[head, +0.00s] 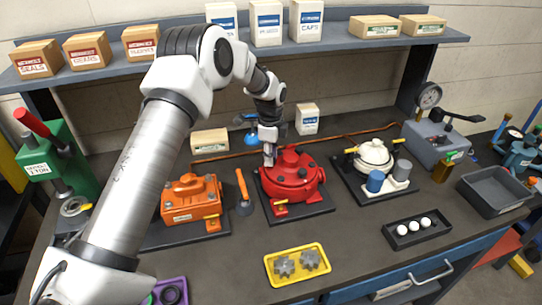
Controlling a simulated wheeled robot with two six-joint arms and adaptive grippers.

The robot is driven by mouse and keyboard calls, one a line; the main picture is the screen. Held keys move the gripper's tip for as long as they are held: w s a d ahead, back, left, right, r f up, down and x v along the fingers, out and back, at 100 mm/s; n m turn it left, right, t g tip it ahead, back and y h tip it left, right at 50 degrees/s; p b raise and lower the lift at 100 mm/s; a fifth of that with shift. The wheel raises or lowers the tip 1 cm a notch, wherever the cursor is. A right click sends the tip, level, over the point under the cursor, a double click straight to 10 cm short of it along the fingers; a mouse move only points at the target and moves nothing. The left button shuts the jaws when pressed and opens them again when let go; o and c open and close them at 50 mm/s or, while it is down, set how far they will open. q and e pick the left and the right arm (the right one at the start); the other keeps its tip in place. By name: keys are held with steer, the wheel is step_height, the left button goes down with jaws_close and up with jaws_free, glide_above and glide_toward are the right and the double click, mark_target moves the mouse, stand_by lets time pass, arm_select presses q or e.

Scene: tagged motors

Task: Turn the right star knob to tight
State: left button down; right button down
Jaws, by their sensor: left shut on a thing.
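The red round motor housing (304,186) sits on a dark base plate in the middle of the bench. A raised red knob-like part (290,158) stands on its top. My left gripper (269,160) reaches down to the back left side of the red housing. It is shut on a small part there, most likely a star knob. The fingers and small picture size hide the part's shape and turn position. My right gripper is out of view.
An orange motor (191,200) and an orange-handled tool (243,192) stand left of the red housing, a cream motor (374,156) right. A yellow tray (297,265) with gears lies in front. A dark tray (414,233) holds white balls. A shelf (330,46) with boxes runs behind.

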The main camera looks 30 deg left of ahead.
arm_select(q)
steer(key=m, duration=0.5)
steer(key=shift+w+r, duration=0.25)
steer(key=shift+r, duration=0.05)
stand_by(0.4)
steer(key=c, duration=1)
jaws_free()
steer(key=shift+c, duration=0.2)
steer(key=shift+o, duration=0.8)
steer(key=shift+s+f, duration=0.1)
steer(key=shift+s, duration=0.05)
step_height(320, 180, up, 12)
